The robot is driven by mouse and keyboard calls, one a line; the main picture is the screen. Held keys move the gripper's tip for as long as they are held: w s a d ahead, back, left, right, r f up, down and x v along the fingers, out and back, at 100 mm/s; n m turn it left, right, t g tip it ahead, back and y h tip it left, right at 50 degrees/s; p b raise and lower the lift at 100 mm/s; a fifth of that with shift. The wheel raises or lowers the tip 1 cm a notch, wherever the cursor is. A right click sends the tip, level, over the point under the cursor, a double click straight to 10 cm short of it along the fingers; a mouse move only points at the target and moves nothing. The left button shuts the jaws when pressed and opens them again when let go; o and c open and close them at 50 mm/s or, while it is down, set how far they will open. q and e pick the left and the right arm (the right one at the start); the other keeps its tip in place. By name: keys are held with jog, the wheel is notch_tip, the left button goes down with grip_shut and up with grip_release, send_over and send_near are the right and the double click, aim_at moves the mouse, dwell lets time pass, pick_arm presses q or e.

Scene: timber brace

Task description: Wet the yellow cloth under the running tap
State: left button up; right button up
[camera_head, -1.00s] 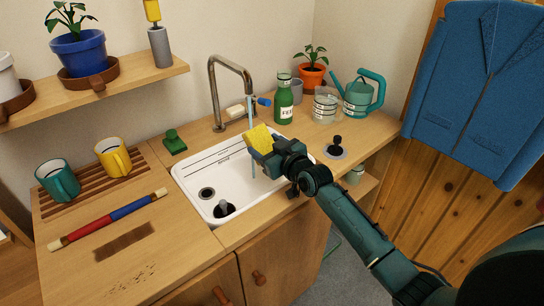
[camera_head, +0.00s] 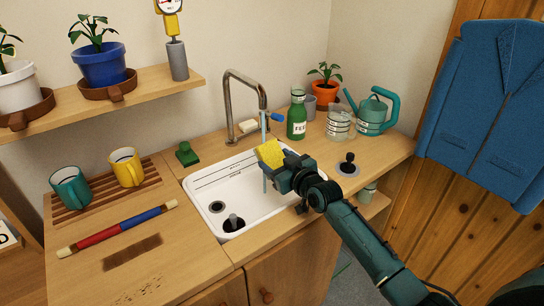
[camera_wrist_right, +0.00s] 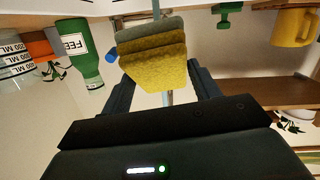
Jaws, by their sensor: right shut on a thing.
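The yellow cloth (camera_head: 270,152) is a folded pad held above the right part of the sink (camera_head: 236,197). My right gripper (camera_head: 282,165) is shut on it. In the right wrist view the cloth (camera_wrist_right: 155,65) sits between the two fingers (camera_wrist_right: 160,88), with a darker grey-green part at its far end. The tap (camera_head: 231,105) has a grey curved spout and a blue lever (camera_head: 270,118). A thin light-blue stream of water (camera_head: 264,182) runs down from the spout. It passes at the cloth in the head view; exact contact is hard to tell. My left gripper is not in view.
A green bottle (camera_head: 297,117), a glass jar (camera_head: 339,124) and a teal watering can (camera_head: 373,112) stand behind the sink at the right. A teal mug (camera_head: 70,187) and a yellow mug (camera_head: 126,167) stand on a rack at the left. A red-blue rod (camera_head: 117,229) lies in front.

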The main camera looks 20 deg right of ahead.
aim_at(275, 161)
jog(key=shift+p+v, duration=1.5)
jog(key=shift+v, duration=0.7)
jog(key=shift+s+d+f+p, duration=0.15)
jog(key=shift+s+p, duration=0.3)
jog(key=shift+s, duration=0.3)
jog(key=shift+s+a+f+p, duration=0.1)
jog(key=shift+s+p, duration=0.35)
jog(key=shift+s, duration=0.3)
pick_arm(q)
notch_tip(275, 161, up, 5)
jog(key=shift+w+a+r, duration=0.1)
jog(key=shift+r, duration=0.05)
